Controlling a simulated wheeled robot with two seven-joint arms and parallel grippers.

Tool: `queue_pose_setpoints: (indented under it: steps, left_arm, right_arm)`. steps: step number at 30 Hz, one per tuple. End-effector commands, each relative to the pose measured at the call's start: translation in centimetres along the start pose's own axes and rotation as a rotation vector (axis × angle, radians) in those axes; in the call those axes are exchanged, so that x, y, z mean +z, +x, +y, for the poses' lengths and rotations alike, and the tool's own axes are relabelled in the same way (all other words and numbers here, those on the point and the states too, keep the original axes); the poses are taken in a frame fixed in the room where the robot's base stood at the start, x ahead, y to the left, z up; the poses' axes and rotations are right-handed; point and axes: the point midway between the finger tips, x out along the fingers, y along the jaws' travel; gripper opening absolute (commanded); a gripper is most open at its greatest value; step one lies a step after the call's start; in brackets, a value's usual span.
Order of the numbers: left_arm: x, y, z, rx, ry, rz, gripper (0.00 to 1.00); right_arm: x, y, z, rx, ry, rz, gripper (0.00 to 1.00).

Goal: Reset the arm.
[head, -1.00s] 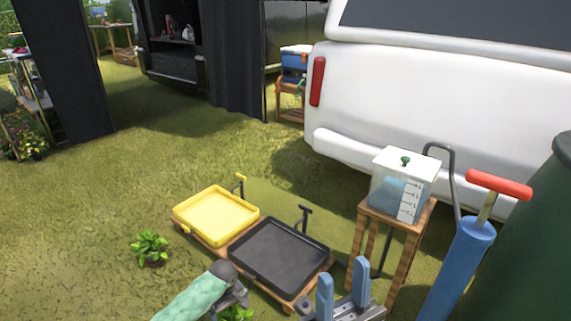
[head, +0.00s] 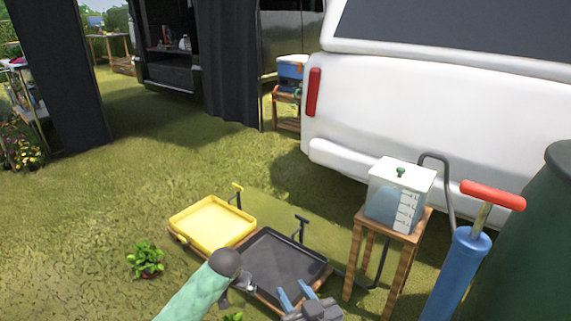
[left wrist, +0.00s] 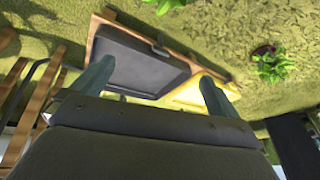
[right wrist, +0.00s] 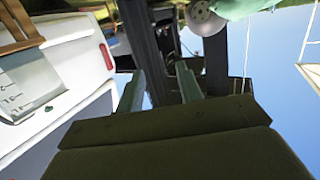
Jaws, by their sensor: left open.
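My right gripper (head: 295,289) is low in the head view, in front of the black tray. Its two fingers stand apart with nothing between them. The right wrist view also shows this empty gap (right wrist: 160,70). My left gripper (left wrist: 155,70) shows in the left wrist view with its fingers wide apart and empty. Beyond those fingers lie the black tray (left wrist: 140,62) and part of the yellow tray (left wrist: 190,97). In the head view I cannot make out the left gripper's fingers.
A clear water tank (head: 395,208) stands on a wooden stand (head: 357,250), beside a blue pump (head: 455,270). A leafy plant (head: 146,258) is at left. A white vehicle (head: 430,110) stands behind. Open grass lies left.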

Motion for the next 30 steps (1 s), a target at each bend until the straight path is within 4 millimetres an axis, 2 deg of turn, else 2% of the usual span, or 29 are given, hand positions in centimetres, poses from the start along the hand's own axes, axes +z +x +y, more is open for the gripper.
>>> queue_pose_setpoints:
  steps: [1,5,9,13,20,30]
  left_arm:
    - [-0.4,-2.3,0.5,0.004,0.033,0.026,0.99]
    - [-0.7,-7.4,1.5,0.008,0.114,0.088,0.99]
    - [0.0,-13.6,2.6,0.014,0.167,0.146,0.99]
    - [1.3,-18.4,3.2,0.021,0.172,0.179,0.99]
    - [4.3,-25.8,3.7,0.043,0.105,0.194,0.99]
    - [9.7,-34.6,4.4,0.089,-0.017,0.142,0.99]
  right_arm:
    - [0.6,-0.2,0.3,0.005,0.005,-0.083,0.36]
    - [3.5,-1.6,1.2,0.019,0.022,-0.322,0.36]
    - [5.7,-4.6,2.0,0.034,0.048,-0.581,0.36]
    - [6.6,-7.7,2.5,0.043,0.074,-0.767,0.36]
    - [5.8,-12.4,3.0,0.058,0.116,-0.975,0.36]
    - [1.5,-17.1,3.6,0.085,0.165,-1.079,0.36]
